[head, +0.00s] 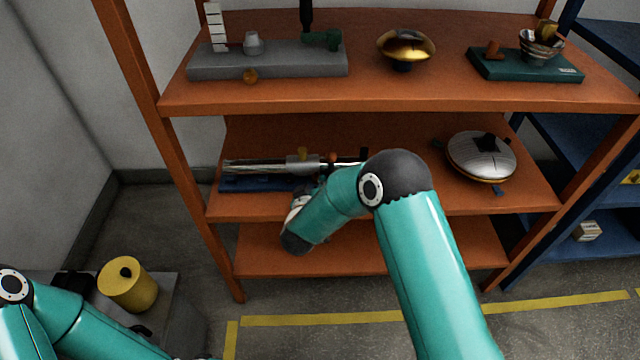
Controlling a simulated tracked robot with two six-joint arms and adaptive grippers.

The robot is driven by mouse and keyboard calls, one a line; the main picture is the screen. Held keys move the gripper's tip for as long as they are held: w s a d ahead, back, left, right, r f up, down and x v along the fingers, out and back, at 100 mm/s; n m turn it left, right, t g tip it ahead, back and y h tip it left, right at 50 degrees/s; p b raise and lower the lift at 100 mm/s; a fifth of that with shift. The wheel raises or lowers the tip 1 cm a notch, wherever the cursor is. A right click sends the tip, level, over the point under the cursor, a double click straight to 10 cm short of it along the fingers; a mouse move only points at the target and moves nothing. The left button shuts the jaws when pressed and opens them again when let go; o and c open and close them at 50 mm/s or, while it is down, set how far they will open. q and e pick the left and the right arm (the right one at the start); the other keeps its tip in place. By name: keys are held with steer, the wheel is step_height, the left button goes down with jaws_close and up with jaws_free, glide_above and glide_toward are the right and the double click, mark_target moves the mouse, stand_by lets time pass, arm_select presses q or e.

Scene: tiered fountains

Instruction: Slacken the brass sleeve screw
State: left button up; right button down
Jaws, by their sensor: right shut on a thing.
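On the middle shelf lies a long silvery rod tool (255,166) with a grey sleeve (298,164) around it. A small yellow brass sleeve screw (302,153) stands up from the sleeve. A second, more orange knob (333,157) stands to its right. My right gripper (322,174) is at the tool, just below and right of the sleeve, mostly hidden by my own wrist and forearm. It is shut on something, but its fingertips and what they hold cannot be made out. My left arm is at the lower left; its gripper is out of view.
The upper shelf (430,98) stands close above the tool. It carries a grey block (300,66), a gold bowl (405,46) and a green-based fitting (520,66). A silver dome (480,156) sits right on the middle shelf. A yellow cylinder (128,286) stands lower left.

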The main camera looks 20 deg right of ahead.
steer(key=c, duration=1.2)
jaws_free()
steer(key=v, duration=1.2)
steer(key=shift+d, duration=0.1)
